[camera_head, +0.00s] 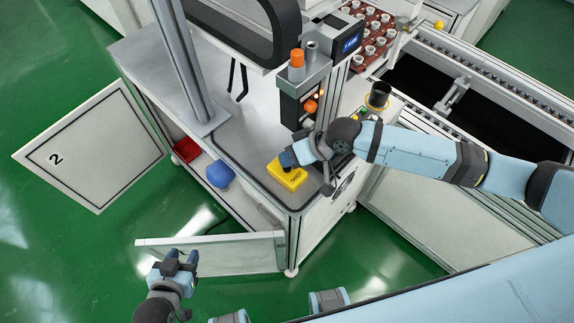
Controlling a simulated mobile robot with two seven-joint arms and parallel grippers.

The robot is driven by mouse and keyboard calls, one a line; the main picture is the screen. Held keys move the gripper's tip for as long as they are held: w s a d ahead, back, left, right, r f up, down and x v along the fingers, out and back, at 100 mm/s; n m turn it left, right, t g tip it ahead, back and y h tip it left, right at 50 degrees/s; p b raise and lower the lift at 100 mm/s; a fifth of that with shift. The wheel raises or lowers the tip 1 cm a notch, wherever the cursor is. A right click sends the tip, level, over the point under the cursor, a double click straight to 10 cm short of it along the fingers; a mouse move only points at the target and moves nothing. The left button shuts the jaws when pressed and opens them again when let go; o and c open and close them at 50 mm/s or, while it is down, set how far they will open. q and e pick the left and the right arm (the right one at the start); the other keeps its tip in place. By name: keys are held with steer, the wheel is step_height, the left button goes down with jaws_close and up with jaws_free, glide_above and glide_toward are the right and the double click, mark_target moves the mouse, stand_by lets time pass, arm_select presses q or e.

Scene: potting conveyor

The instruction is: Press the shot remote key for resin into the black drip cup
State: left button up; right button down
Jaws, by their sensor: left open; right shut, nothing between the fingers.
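The yellow remote (290,179), lettered "SHOT", lies on the grey top of the cabinet near its front corner. My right gripper (287,160) is shut and empty, with its fingertips at the back left part of the remote's top. The fingers hide that part, and I cannot tell whether they touch or press a key. My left gripper (180,260) is open and empty, low over the floor at lower left.
A dispensing head with an orange cap (297,59) stands behind the remote. An open cabinet door marked 2 (90,147) and another open door (215,252) stick out. A red tray of white cups (372,38) is at the back. A blue item (220,174) lies on the lower shelf.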

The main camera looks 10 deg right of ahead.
steer(key=shift+f, duration=0.2)
stand_by(0.3)
steer(key=shift+f, duration=0.45)
stand_by(0.3)
steer(key=shift+r, duration=0.1)
steer(key=shift+r+p, duration=0.8)
steer(key=shift+p, duration=0.1)
steer(key=shift+r, duration=0.1)
step_height(320, 180, up, 5)
steer(key=p, duration=0.5)
stand_by(0.6)
steer(key=shift+a, duration=0.1)
